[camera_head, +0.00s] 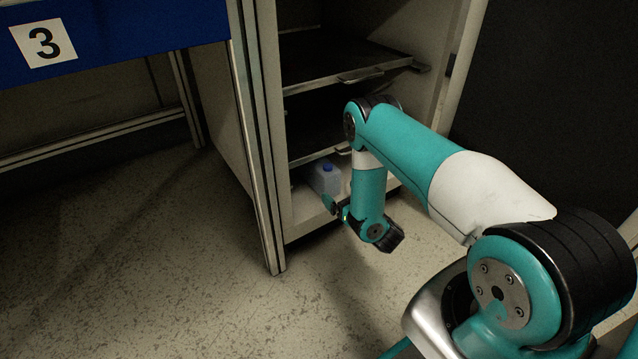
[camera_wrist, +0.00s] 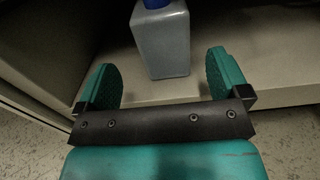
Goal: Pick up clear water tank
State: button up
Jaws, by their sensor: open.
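The clear water tank (camera_head: 325,178) is a pale, translucent container with a blue cap. It stands upright on the bottom shelf of the cabinet, near its front. In the wrist view the tank (camera_wrist: 162,40) is at the top centre, with its upper part cut off by the frame. My gripper (camera_wrist: 165,80) is open, with a teal finger on each side of the picture and the tank ahead between their directions. The fingers do not appear to touch it. In the head view my gripper (camera_head: 332,206) is at the cabinet's front edge, partly hidden by my arm.
The cabinet (camera_head: 262,120) has a left side wall and pull-out shelves (camera_head: 345,62) with handles above the tank. The bottom shelf (camera_wrist: 268,80) shows bare room right of the tank. A blue-fronted table marked 3 (camera_head: 120,35) stands left. The speckled floor (camera_head: 130,270) is clear.

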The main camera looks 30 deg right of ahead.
aim_at(333, 186)
jog(key=w+b, duration=0.1)
jog(key=w, duration=0.1)
jog(key=shift+w+f, duration=0.1)
jog(key=shift+w, duration=0.2)
jog(key=w+b, duration=0.3)
jog(key=b, duration=0.1)
jog(key=shift+w+d+f, duration=0.1)
jog(key=shift+w+f, duration=0.2)
jog(key=shift+w+r+b, duration=0.25)
jog(key=shift+w+b, duration=0.1)
jog(key=shift+w, duration=0.4)
jog(key=shift+c, duration=0.2)
jog(key=c, duration=1.1)
jog(key=shift+c, duration=1.1)
jog(key=shift+r, duration=0.2)
